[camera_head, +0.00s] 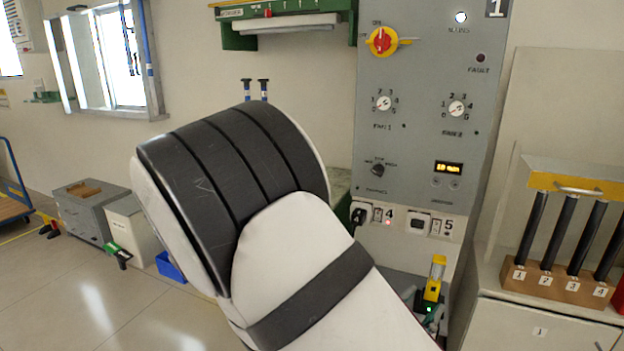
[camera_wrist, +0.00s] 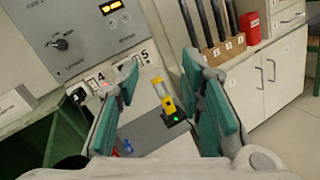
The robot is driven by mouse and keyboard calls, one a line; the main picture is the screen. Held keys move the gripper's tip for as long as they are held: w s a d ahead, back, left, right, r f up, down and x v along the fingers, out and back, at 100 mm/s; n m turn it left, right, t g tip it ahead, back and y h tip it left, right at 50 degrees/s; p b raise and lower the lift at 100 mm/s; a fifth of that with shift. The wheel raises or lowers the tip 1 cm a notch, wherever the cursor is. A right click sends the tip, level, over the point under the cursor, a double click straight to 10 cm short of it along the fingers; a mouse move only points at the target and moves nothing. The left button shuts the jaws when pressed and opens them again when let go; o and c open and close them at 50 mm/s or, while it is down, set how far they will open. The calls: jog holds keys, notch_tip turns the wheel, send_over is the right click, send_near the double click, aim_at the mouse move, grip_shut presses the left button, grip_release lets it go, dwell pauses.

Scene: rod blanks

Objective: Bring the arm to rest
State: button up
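My gripper (camera_wrist: 160,68) shows in the wrist view with its two teal fingers spread apart. Nothing is between the fingers. A yellow and black handheld device (camera_wrist: 162,95) stands beyond the gap, in a dark base with a green light. In the head view my bent arm fills the middle and hides part of the cabinet's lower area and the floor. The device also shows in the head view (camera_head: 437,280), right of my arm.
A grey control panel (camera_head: 430,120) with a red knob and dials stands behind my arm. At right, dark rods stand in a numbered wooden block (camera_head: 560,283) on a white cabinet (camera_head: 540,330). Boxes (camera_head: 92,210) stand on the floor at left. The floor at lower left is clear.

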jog(key=s+d+r+m+g+y+p, duration=0.1)
jog(key=s+d+r+m+g, duration=0.2)
jog(key=s+m+g, duration=0.25)
jog(key=s+d+r+m+g+p, duration=0.1)
jog(key=s+d+r+m+g, duration=0.25)
jog(key=s, duration=0.25)
jog(key=s+d+r+m+g+y+p, duration=0.1)
jog(key=s+d+r+m+g+p, duration=0.1)
jog(key=s+d+m+g, duration=0.3)
jog(key=s+a+r+m+t+y+p, duration=0.4)
jog(key=s+a+r+m+y, duration=0.3)
jog(key=a+r+y, duration=0.4)
jog(key=shift+s+r+m+t, duration=0.25)
jog(key=shift+r+m+t, duration=0.25)
jog(key=shift+r+m, duration=0.25)
